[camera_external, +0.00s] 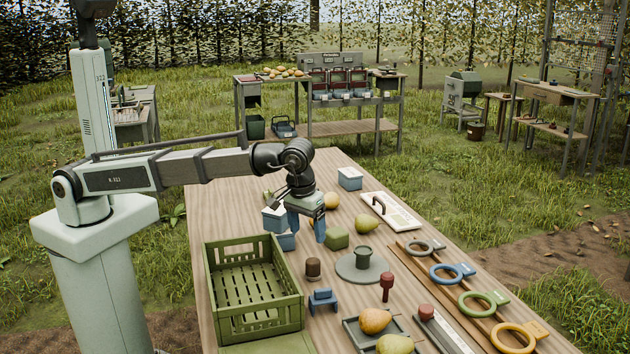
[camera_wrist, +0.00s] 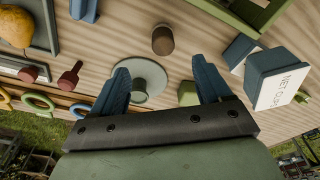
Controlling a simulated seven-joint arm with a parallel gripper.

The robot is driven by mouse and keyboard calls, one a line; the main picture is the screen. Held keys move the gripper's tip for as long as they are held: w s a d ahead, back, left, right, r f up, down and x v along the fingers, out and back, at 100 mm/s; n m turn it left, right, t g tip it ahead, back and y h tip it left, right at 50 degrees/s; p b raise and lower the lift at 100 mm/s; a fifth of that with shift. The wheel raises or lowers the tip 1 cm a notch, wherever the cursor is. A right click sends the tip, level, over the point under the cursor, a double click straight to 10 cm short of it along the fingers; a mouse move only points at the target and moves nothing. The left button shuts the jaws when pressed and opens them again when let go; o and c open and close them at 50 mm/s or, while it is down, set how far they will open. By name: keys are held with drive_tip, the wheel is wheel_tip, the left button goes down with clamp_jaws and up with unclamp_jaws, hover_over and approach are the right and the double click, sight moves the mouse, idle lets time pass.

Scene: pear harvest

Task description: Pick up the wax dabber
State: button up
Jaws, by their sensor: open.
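A small upright tool with a red head and a narrower red stem (camera_external: 387,287) stands on the table right of the crate. It looks most like the wax dabber, though I cannot be sure. It also shows at the left of the wrist view (camera_wrist: 69,79). My gripper (camera_external: 307,236) is open and empty, with blue fingers pointing down above the table, behind and left of the red tool. In the wrist view my gripper (camera_wrist: 164,72) has nothing between its fingers. A short brown cylinder with a dark top (camera_external: 313,268) stands nearer the crate.
A green slatted crate (camera_external: 296,301) stands at the left. A grey disc (camera_external: 378,270) bears a dark green cup (camera_external: 363,256). Coloured rings (camera_external: 483,305) line the right edge; a pear tray (camera_external: 352,333) is in front.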

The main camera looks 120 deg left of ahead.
sight(313, 261)
drive_tip(key=f, duration=0.2)
drive_tip(key=a+f, duration=0.1)
drive_tip(key=f, duration=0.2)
drive_tip(key=a+f, duration=0.1)
drive_tip(key=f, duration=0.2)
drive_tip(key=shift+f, duration=0.25)
drive_tip(key=shift+w+a+f, duration=0.1)
drive_tip(key=shift+a+f, duration=0.1)
drive_tip(key=shift+f, duration=0.65)
drive_tip(key=shift+s+a+f, duration=0.1)
drive_tip(key=shift+a+f, duration=0.1)
drive_tip(key=shift+f, duration=0.65)
drive_tip(key=shift+w+a+f, duration=0.1)
drive_tip(key=shift+a+f, duration=0.1)
drive_tip(key=shift+f, duration=0.65)
drive_tip(key=c, duration=1.1)
drive_tip(key=shift+r, duration=0.1)
